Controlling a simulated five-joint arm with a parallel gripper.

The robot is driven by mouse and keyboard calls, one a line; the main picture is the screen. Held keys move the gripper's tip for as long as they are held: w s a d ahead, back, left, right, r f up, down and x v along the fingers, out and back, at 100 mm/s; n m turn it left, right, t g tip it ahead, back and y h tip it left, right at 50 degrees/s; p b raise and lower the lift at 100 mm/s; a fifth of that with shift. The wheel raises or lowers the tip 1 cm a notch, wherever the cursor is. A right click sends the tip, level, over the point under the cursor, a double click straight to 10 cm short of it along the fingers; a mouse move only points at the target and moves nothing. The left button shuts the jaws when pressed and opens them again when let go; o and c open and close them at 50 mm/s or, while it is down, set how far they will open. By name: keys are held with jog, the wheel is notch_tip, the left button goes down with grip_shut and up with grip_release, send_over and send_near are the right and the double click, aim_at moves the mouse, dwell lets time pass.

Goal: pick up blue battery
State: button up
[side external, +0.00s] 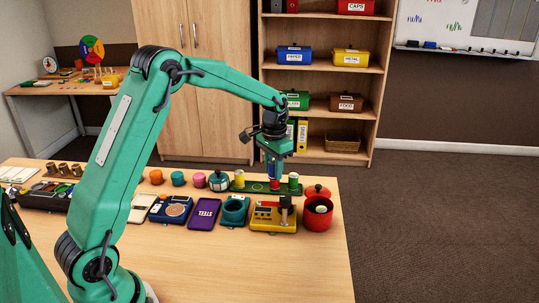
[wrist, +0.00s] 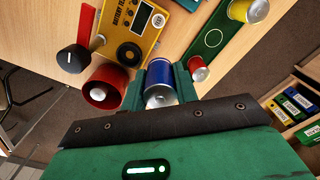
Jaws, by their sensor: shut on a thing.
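The blue battery (wrist: 159,86) is between the two green fingers of my gripper (wrist: 160,92) in the wrist view, its silver end facing the camera. My gripper (side external: 272,170) is shut on it. In the side view my gripper is over the long green tray (side external: 250,187), and the battery is mostly hidden by the fingers. A red battery (wrist: 199,70) is close to the right finger in the wrist view. A yellow battery (wrist: 247,11) stands farther along the tray.
A yellow battery tester (side external: 268,222) with a lever is in front of the tray. A red pot (side external: 318,217) holding something pale stands right of it, its red lid (side external: 317,190) behind. A purple case (side external: 204,214) and teal holder (side external: 234,210) lie left.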

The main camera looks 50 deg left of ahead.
jog(key=shift+d+r, duration=0.3)
jog(key=shift+d, duration=0.15)
jog(key=shift+s, duration=0.1)
jog(key=shift+s+a+f, duration=0.1)
jog(key=shift+s+a, duration=0.2)
jog(key=shift+s, duration=0.15)
jog(key=s+a+f, duration=0.1)
jog(key=s+a, duration=0.1)
jog(key=s, duration=0.3)
jog(key=s+a+f, duration=0.1)
jog(key=s+a, duration=0.1)
jog(key=s, duration=0.4)
jog(key=shift+s+f, duration=0.15)
jog(key=shift+f, duration=0.25)
jog(key=shift+f, duration=0.1)
